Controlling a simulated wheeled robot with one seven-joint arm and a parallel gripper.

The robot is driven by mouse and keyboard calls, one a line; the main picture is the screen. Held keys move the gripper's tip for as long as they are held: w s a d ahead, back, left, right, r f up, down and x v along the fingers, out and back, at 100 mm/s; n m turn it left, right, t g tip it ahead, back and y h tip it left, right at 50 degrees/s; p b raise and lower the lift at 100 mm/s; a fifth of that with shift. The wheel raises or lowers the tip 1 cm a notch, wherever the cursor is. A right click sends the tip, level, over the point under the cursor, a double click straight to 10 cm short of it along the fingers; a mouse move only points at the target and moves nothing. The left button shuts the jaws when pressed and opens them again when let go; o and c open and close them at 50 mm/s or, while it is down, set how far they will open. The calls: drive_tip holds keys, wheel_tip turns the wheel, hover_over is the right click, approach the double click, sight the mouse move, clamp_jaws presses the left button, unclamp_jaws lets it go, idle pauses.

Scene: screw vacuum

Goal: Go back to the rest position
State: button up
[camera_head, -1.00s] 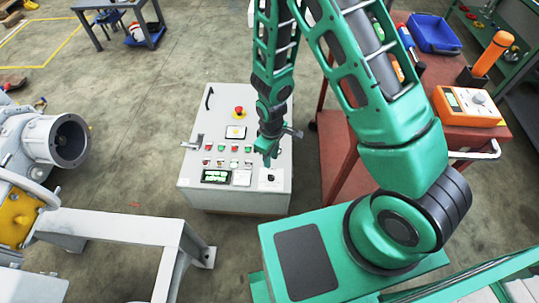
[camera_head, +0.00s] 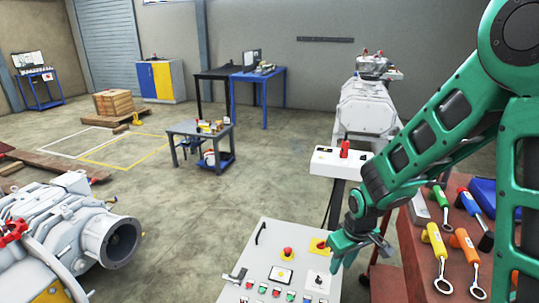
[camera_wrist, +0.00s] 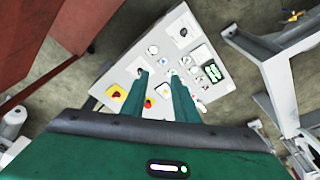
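My gripper (camera_head: 352,256) is at the lower right of the head view, above the right side of a white control panel. The wrist view shows its two green fingers (camera_wrist: 158,82) pointing at the panel, apart and with nothing between them. I cannot judge the exact gap.
A red tool cart (camera_head: 408,250) with several wrenches stands at the right, close to my arm. A grey pump (camera_head: 75,235) with a round opening is at the left. A small table (camera_head: 200,135) stands on open floor. A white machine (camera_head: 366,108) is at the back.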

drive_tip(key=s+d+r+m+t, duration=0.15)
drive_tip(key=s+d+r, duration=0.3)
drive_tip(key=r, duration=0.45)
drive_tip(key=s+d+r+m+t, duration=0.1)
drive_tip(key=s+d+r+m, duration=0.3)
drive_tip(key=r, duration=0.6)
drive_tip(key=s+d+f+m+g, duration=0.1)
drive_tip(key=s+d+m+g, duration=0.1)
drive_tip(key=s+d, duration=0.4)
drive_tip(key=s+d+f+m+g, duration=0.1)
drive_tip(key=s+d+m+g, duration=0.1)
drive_tip(key=s+d, duration=0.4)
drive_tip(key=s+m, duration=0.1)
drive_tip(key=s, duration=0.3)
drive_tip(key=shift+s+m+g, duration=0.25)
drive_tip(key=shift+m+g, duration=0.1)
drive_tip(key=shift+f, duration=0.1)
drive_tip(key=shift+w+f+h, duration=0.25)
drive_tip(key=shift+w+h, duration=0.05)
drive_tip(key=shift+w, duration=0.35)
